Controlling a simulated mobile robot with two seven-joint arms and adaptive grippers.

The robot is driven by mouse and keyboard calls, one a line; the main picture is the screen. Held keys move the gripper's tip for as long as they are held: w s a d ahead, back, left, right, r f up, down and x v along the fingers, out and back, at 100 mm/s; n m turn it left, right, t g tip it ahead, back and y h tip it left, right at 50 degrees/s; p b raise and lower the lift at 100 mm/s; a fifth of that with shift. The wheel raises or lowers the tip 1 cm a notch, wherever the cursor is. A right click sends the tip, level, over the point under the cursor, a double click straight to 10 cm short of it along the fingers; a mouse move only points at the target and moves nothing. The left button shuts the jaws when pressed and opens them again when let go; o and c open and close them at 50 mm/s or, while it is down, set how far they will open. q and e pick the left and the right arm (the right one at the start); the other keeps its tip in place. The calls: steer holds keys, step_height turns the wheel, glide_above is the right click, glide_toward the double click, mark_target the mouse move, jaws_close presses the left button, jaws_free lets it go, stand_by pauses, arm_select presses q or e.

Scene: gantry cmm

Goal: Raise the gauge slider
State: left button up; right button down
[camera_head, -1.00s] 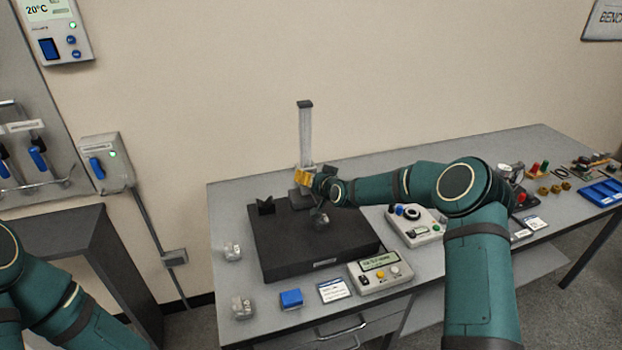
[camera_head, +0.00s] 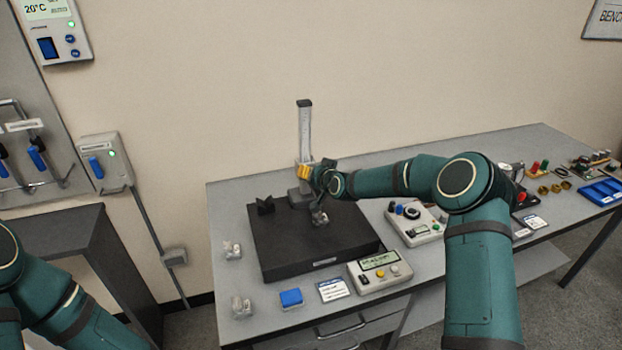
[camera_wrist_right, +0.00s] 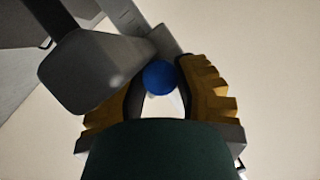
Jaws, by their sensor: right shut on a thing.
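The height gauge's upright column (camera_head: 305,135) stands at the back of a dark surface plate (camera_head: 285,245) on the bench. My right gripper (camera_head: 308,173) is at the column's lower part, just above the gauge base (camera_head: 299,196). In the right wrist view the yellow-padded fingers (camera_wrist_right: 160,88) are closed on a round blue knob (camera_wrist_right: 160,77), with the grey slider part (camera_wrist_right: 95,70) beside it. The slider is mostly hidden by the gripper in the head view. My left arm shows at the lower left; its gripper is out of view.
A black V-block (camera_head: 265,206) sits on the plate left of the gauge. A readout box (camera_head: 380,271), a blue block (camera_head: 291,298) and a card (camera_head: 333,289) lie in front. A control box (camera_head: 415,222) stands to the right. The wall space above the gripper is clear.

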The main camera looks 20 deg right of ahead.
step_height(320, 180, up, 10)
steer(key=shift+f, duration=0.1)
steer(key=c, duration=0.6)
jaws_free()
steer(key=shift+a, duration=0.1)
steer(key=shift+f, duration=0.1)
steer(key=shift+s, duration=0.25)
steer(key=v, duration=1.1)
steer(key=shift+s, duration=0.25)
